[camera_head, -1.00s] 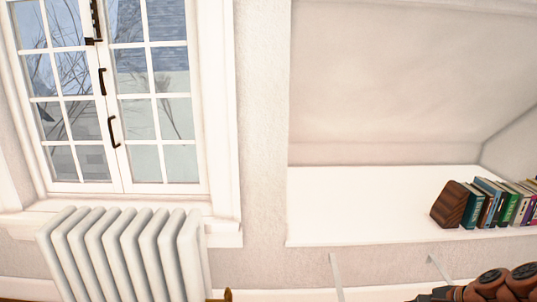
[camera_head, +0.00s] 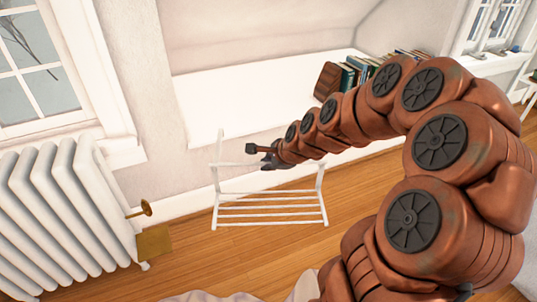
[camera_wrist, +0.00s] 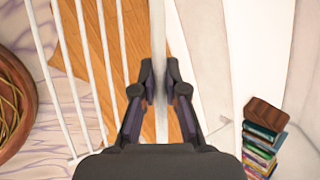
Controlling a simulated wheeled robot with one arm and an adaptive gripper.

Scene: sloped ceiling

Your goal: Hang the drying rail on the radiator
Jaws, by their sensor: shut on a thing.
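The drying rail (camera_head: 270,213) is a white rack with several parallel bars and two bent side arms. It is held in front of the white shelf wall, right of the radiator. My gripper (camera_head: 268,161) is shut on its upper bar. In the wrist view my gripper (camera_wrist: 160,80) has one white bar (camera_wrist: 158,35) between its fingers, and the rail's other bars (camera_wrist: 95,70) run to the left. The white ribbed radiator (camera_head: 62,205) stands under the window at the left, apart from the rail.
A brass valve (camera_head: 146,208) sticks out at the radiator's right side. A shelf (camera_head: 250,95) with books (camera_head: 350,75) and a wooden bookend (camera_head: 327,80) lies behind the rail. Wooden floor (camera_head: 220,250) is open below. A round brown rim (camera_wrist: 18,110) shows in the wrist view.

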